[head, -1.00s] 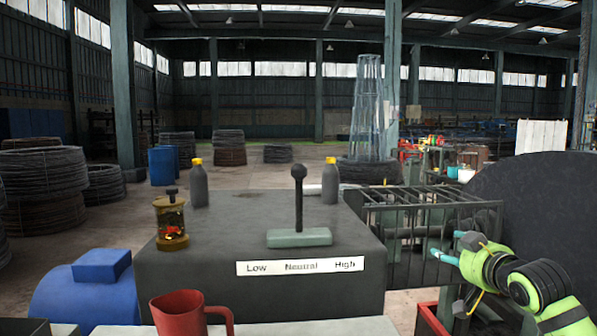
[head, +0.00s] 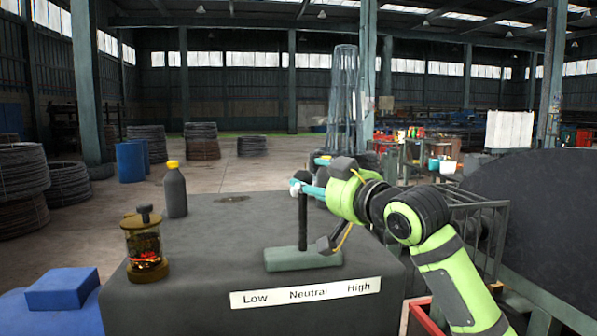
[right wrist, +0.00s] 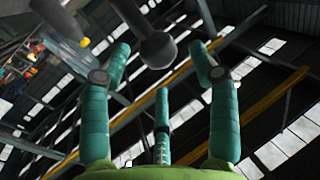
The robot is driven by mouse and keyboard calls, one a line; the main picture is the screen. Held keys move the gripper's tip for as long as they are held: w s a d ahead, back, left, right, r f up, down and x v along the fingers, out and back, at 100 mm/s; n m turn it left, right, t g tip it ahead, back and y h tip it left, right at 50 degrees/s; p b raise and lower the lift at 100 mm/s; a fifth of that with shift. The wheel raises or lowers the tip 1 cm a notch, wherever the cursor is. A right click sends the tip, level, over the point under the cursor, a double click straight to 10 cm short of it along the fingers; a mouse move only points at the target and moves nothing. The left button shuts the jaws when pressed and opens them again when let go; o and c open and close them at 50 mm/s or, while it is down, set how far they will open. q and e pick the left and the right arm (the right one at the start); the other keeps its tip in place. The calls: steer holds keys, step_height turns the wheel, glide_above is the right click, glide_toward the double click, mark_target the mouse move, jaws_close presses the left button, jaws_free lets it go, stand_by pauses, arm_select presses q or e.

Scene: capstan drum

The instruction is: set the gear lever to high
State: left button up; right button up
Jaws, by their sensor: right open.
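The gear lever (head: 303,222) is a dark upright stick on a grey-green base (head: 290,260), on top of a dark housing. It stands above the middle of the white label plate (head: 305,294) marked Low, Neutral, High. In the right wrist view the round dark knob (right wrist: 158,49) lies between the open, spread fingers (right wrist: 157,62). I cannot tell whether any finger touches it. My left gripper is not in view.
A yellow-capped bottle (head: 175,190) and a glass-and-brass oiler (head: 145,246) stand on the housing left of the lever. A metal cage (head: 485,225) and a large dark disc (head: 540,205) are to the right. The housing top between the oiler and lever is clear.

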mark_target(308, 178)
steer(key=p+x, duration=0.1)
steer(key=x, duration=0.2)
steer(key=shift+w+a+r, duration=0.15)
steer(key=shift+w, duration=0.05)
steer(key=shift+w+a+p, duration=0.2)
steer(key=shift+w+p, duration=0.1)
steer(key=shift+p, duration=0.05)
steer(key=shift+w+a, duration=0.1)
steer(key=shift+c, duration=0.4)
jaws_close()
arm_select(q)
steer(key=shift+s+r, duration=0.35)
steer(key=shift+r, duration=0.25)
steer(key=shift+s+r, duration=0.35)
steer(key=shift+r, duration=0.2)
